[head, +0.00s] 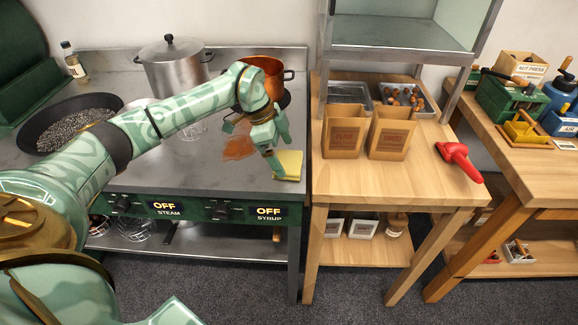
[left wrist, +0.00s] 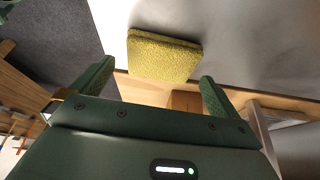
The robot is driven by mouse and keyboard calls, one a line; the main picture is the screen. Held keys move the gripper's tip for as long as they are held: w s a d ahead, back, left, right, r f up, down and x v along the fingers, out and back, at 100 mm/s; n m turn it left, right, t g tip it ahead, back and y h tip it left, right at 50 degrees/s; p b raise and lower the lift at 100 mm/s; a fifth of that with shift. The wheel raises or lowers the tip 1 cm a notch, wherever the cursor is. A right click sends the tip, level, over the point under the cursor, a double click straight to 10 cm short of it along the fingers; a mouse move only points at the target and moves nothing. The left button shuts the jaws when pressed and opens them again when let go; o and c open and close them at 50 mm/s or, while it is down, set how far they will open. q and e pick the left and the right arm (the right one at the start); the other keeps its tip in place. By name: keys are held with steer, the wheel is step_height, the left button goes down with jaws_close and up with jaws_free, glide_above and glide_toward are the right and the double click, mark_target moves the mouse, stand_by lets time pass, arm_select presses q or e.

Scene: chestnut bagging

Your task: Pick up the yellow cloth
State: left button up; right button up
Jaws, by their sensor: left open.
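The yellow cloth (head: 289,165) is a folded square pad lying on the steel stove top near its front right edge. In the left wrist view the cloth (left wrist: 163,55) lies just ahead of the two fingers, between their lines. My left gripper (head: 277,150) is open and empty, close to the cloth's left side and above the steel top. It also shows in the left wrist view (left wrist: 155,85), with its fingers spread wide. I cannot tell whether a finger touches the cloth. My right gripper is not in view.
A brown syrup-like spill (head: 239,148) lies left of the cloth. A copper pot (head: 270,68) stands behind my left forearm, with a steel lidded pot (head: 172,62) further left.

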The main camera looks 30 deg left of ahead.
arm_select(q)
steer(key=x, duration=0.3)
steer(key=shift+a+b, duration=0.1)
steer(key=shift+b, duration=0.2)
steer(key=shift+r, duration=0.15)
steer(key=c, duration=0.8)
steer(key=shift+r, duration=0.1)
steer(key=shift+r, duration=0.25)
step_height(320, 180, up, 3)
steer(key=shift+f+p, duration=0.15)
steer(key=shift+p, duration=0.45)
steer(key=s+a+r+p, duration=0.1)
steer(key=s+r+p, duration=0.1)
steer(key=s+r, duration=0.2)
steer(key=s+r+p, duration=0.2)
steer(key=s+r, duration=0.3)
steer(key=s, duration=0.5)
steer(key=shift+a+r, duration=0.3)
steer(key=shift+a, duration=0.1)
